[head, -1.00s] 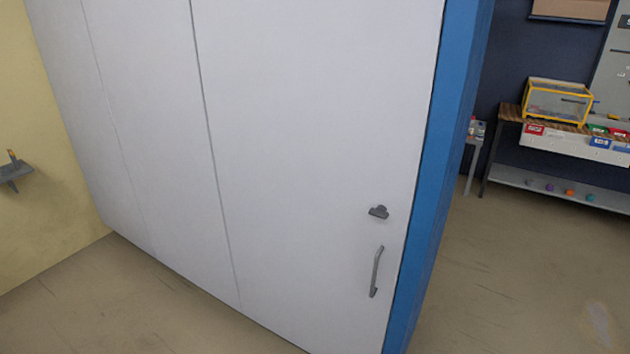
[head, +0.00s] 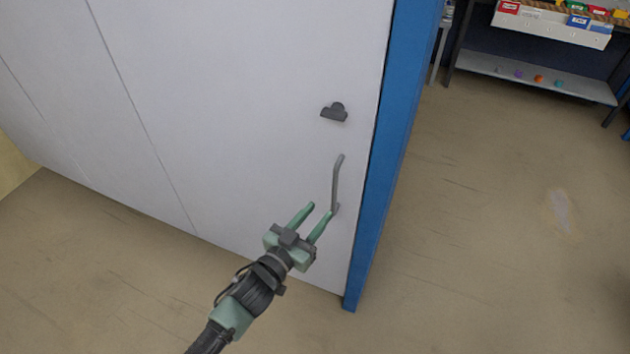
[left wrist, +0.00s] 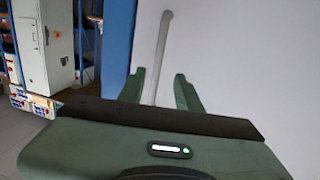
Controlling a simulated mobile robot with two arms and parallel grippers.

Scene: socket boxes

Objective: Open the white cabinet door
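The white cabinet door (head: 240,90) is shut, with its right edge against a blue frame. A grey bar handle (head: 337,180) stands upright near that edge, below a dark latch (head: 334,112). My left gripper (head: 318,214) is open in front of the door, close to the handle's lower end. In the left wrist view the handle (left wrist: 160,55) runs up between the two open green fingers (left wrist: 160,90). I cannot tell whether the fingers touch it. My right gripper is not in view.
The blue frame post (head: 400,130) borders the door on the right. A shelf unit (head: 535,75) with small boxes stands at the back right. The floor (head: 480,230) right of the cabinet is clear.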

